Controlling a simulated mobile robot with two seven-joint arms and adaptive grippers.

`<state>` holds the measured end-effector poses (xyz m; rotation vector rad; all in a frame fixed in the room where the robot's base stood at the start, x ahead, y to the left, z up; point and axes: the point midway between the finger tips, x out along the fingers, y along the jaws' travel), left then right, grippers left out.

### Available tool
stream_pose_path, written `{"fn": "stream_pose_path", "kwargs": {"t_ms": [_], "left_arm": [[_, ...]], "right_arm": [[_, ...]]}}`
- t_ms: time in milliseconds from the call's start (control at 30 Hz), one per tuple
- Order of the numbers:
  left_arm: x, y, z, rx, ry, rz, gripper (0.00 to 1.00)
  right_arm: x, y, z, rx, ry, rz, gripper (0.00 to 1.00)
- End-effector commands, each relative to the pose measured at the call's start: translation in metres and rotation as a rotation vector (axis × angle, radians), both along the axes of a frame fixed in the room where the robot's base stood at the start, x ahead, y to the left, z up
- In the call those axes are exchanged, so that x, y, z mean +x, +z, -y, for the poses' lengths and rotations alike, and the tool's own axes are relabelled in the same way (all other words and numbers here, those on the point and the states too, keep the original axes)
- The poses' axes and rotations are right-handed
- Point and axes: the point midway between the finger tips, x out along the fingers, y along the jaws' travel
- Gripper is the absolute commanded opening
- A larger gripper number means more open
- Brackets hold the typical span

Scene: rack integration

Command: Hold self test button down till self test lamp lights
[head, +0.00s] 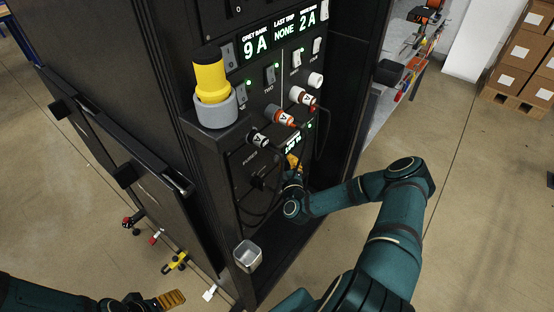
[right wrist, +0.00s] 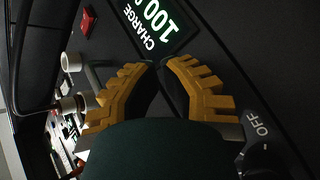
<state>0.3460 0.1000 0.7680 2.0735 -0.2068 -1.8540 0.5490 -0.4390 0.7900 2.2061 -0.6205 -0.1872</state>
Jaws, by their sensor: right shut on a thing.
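The dark rack front (head: 236,165) carries displays, switches and plugs. My right gripper (head: 294,163) is at its lower panel, beside a small lit green display (head: 293,144). In the right wrist view its yellow fingers (right wrist: 160,64) meet at the tips just below the lit "CHARGE 100" display (right wrist: 154,22). What lies between the tips is hidden. I cannot make out which part is the self test button or lamp. A small red square part (right wrist: 88,20) shows left of the display. My left gripper (head: 171,299) is low at the left, away from the rack; its opening is unclear.
A yellow and black cylinder (head: 211,78) stands in a grey cup (head: 216,110) on the rack's corner. Black cables (head: 262,208) hang near my right gripper. A metal cup (head: 248,256) sits low at the front. Several small items (head: 175,262) lie at the left.

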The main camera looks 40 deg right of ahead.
Motion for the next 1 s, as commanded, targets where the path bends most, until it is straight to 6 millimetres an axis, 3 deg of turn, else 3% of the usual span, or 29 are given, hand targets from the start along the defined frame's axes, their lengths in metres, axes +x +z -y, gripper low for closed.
{"fn": "stream_pose_path", "kwargs": {"t_ms": [1000], "left_arm": [[0.0, 0.0008, 0.0, 0.0, 0.0, 0.0, 0.8]], "right_arm": [[0.0094, 0.0, -0.0028, 0.0, 0.0, 0.0, 0.0]]}}
